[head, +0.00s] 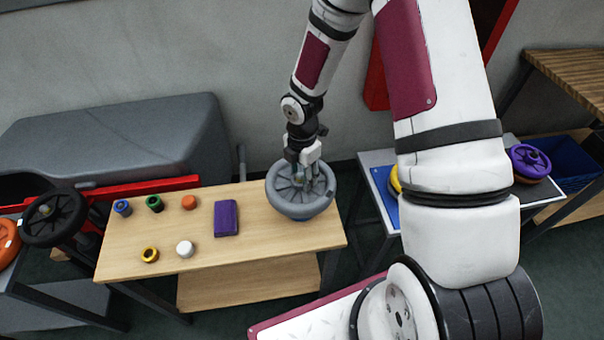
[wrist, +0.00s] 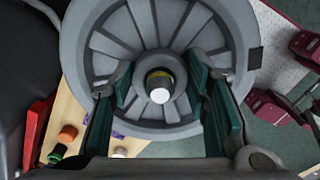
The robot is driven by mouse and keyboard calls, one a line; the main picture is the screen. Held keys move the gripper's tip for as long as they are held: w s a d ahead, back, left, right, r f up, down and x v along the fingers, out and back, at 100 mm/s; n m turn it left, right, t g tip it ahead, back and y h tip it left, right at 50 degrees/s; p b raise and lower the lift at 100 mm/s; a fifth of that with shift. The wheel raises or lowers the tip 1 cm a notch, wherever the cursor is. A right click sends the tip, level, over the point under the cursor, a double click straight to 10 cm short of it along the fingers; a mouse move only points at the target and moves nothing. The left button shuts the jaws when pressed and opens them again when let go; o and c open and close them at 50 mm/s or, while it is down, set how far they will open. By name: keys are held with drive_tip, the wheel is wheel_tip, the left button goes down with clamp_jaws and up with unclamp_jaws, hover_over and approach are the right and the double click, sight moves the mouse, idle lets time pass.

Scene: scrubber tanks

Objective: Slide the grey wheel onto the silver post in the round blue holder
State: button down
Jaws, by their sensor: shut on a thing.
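The grey wheel (head: 300,205) is at the right end of the wooden table, with its spoked face up. My gripper (head: 310,163) reaches down into it from above and is shut on it. In the wrist view the wheel (wrist: 160,22) fills the middle, with my gripper's green-padded fingers (wrist: 160,90) on both sides of its hub. A pale round tip with a yellow and black band shows in the hub. I cannot tell whether the wheel touches the table. A small round blue piece (head: 122,207) stands at the table's left end. I cannot make out a silver post there.
The wooden table (head: 205,258) also bears a purple block (head: 226,218), green (head: 155,203), orange (head: 190,202), yellow (head: 150,255) and white (head: 185,249) small pieces. A black wheel (head: 54,218) stands at the left, a purple wheel (head: 530,160) at the right. A grey bench (head: 120,140) is behind.

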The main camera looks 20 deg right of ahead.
drive_tip(key=shift+f, duration=0.25)
idle(0.8)
drive_tip(key=c, duration=0.8)
unclamp_jaws()
drive_tip(key=shift+r, duration=0.55)
drive_tip(key=shift+r+p, duration=0.3)
drive_tip(key=shift+r, duration=0.05)
drive_tip(key=shift+r, duration=0.6)
drive_tip(key=shift+r+p, duration=1.35)
drive_tip(key=shift+r, duration=2.1)
